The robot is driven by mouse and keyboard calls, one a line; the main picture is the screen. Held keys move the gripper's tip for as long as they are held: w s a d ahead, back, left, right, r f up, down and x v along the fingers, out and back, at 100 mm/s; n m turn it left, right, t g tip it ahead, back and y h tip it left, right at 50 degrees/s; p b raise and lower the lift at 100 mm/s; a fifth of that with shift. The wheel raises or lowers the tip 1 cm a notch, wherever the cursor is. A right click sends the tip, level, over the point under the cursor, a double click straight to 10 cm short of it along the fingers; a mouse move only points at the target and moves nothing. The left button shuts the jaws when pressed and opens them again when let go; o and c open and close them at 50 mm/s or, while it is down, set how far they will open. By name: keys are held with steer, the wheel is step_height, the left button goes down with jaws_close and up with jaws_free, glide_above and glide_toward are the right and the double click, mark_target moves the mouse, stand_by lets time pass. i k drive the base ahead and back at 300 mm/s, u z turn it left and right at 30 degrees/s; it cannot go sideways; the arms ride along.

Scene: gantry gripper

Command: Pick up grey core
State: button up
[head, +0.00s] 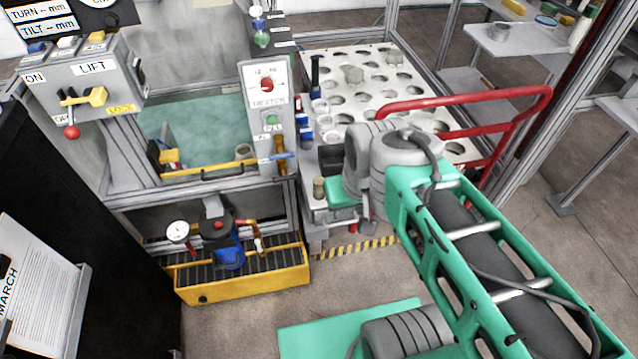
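A small grey-brown cylinder (319,188) stands on the ledge at the table's front left corner. I cannot tell which of these is the task's core. My gripper (332,165) seems to be the dark part at the end of my arm, close to the small cylinder and apart from the two on the table. Its fingers are largely hidden, and I see nothing held.
A red tubular rail (470,100) runs along the table's right side. A control post with a dial (267,85) stands left of the table. A yellow-edged tray (250,283) with a blue pump sits low at left. Metal frame posts enclose the table.

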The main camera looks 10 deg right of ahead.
mark_target(318, 194)
steer(key=i, duration=0.65)
steer(key=u, duration=1.65)
